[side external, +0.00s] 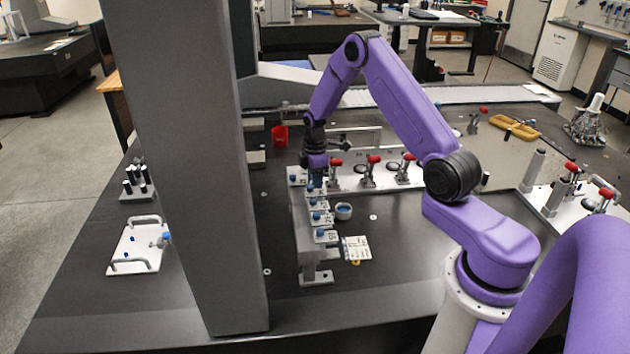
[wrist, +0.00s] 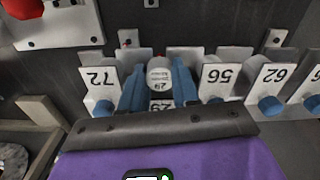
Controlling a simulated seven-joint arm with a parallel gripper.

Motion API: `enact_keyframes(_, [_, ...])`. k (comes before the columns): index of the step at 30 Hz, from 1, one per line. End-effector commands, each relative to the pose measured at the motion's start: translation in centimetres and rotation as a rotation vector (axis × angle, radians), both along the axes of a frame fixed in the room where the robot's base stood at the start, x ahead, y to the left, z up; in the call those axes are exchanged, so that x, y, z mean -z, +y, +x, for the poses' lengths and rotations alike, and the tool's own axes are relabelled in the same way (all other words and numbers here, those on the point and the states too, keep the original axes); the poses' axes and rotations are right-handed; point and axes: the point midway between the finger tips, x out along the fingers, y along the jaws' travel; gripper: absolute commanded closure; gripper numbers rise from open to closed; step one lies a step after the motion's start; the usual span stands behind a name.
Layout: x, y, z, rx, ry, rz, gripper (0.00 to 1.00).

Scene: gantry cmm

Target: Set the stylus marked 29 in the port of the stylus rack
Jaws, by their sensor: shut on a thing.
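My gripper (wrist: 159,85) is shut on the stylus marked 29 (wrist: 160,70), its pale round cap between the two blue fingers. The stylus rack (wrist: 97,92) has white numbered plates in a row. The stylus is over the rack plate marked 29, between the plates marked 72 and 56. The wrist view does not show whether its lower end is in the port; the fingers and cap hide it. In the side external view, my gripper (side external: 316,182) is low at the far end of the rack (side external: 305,248), and the held stylus is too small to make out.
Blue-ended styli stand at the neighbouring plates, such as 56 (wrist: 215,100) and 62 (wrist: 270,105), close on both sides. Red-handled clamps (side external: 373,165) stand behind right. A small round cup (side external: 343,211) is right of the rack. A grey column (side external: 185,150) stands left.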

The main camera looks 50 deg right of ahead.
Motion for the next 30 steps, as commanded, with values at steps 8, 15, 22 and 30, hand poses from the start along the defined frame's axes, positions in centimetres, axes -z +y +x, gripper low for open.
enact_keyframes(8, [0.3, 0.0, 0.0, 0.000, 0.000, 0.000, 0.99])
enact_keyframes(15, [0.3, 0.0, 0.0, 0.000, 0.000, 0.000, 0.44])
enact_keyframes(22, [0.3, 0.0, 0.0, 0.000, 0.000, 0.000, 0.40])
enact_keyframes(30, [-2.3, 0.0, 0.1, 0.000, -0.005, -0.001, 0.40])
